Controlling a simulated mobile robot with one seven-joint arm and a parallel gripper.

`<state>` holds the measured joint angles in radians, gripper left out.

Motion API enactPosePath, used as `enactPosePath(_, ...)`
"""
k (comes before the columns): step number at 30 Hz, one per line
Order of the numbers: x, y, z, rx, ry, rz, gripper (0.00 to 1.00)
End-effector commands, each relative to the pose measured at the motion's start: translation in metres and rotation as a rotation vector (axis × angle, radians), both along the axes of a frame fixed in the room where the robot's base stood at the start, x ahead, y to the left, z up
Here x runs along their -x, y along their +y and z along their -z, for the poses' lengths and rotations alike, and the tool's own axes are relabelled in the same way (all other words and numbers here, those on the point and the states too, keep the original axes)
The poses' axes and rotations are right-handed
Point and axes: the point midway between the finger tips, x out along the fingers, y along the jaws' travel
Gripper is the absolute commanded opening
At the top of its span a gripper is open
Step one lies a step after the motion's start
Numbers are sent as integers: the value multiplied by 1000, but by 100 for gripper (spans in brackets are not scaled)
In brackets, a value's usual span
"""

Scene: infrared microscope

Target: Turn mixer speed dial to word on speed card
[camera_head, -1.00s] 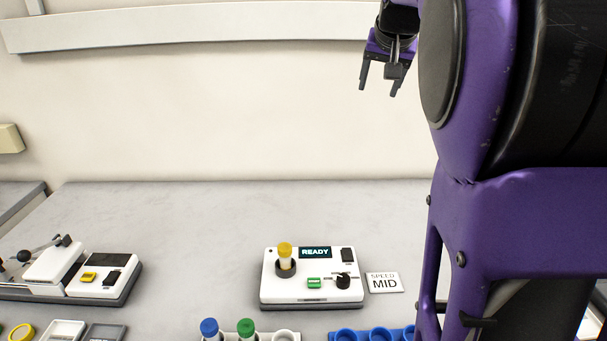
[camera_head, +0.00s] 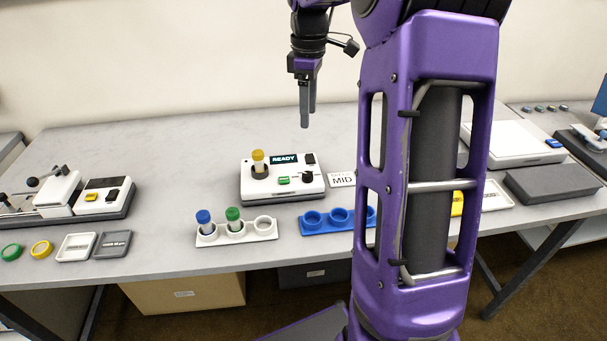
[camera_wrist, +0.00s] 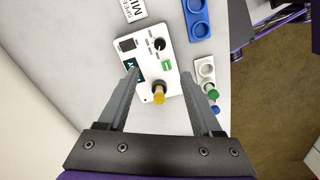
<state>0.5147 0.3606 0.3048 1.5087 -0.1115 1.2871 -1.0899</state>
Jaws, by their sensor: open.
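The white mixer (camera_head: 282,186) stands on the grey bench, its screen reading READY, with a yellow-capped tube (camera_head: 258,161) upright in its socket. Its black speed dial (camera_head: 307,177) is at the right front, beside a green button (camera_head: 284,181); the dial also shows in the wrist view (camera_wrist: 160,44). The dial's setting is too small to read. The speed card (camera_head: 342,180) reads MID and lies right of the mixer, partly hidden by my arm. My gripper (camera_head: 307,126) points down, open and empty, above and behind the mixer; in the wrist view its fingers (camera_wrist: 160,85) frame the mixer from above.
A white rack (camera_head: 238,236) with blue- and green-capped tubes and a blue rack (camera_head: 312,231) stand in front of the mixer. Another device (camera_head: 97,203) is at left, a scale-like white device (camera_head: 500,143) at right. The bench behind the mixer is clear.

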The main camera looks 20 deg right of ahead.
Motion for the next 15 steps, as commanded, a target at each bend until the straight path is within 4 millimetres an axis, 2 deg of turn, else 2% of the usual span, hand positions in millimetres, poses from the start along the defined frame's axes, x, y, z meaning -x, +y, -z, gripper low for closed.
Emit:
enactPosePath(5, 1, 0, 18, -3, 7, -9, 66)
enactPosePath(15, 1, 0, 89, -4, 6, -6, 66)
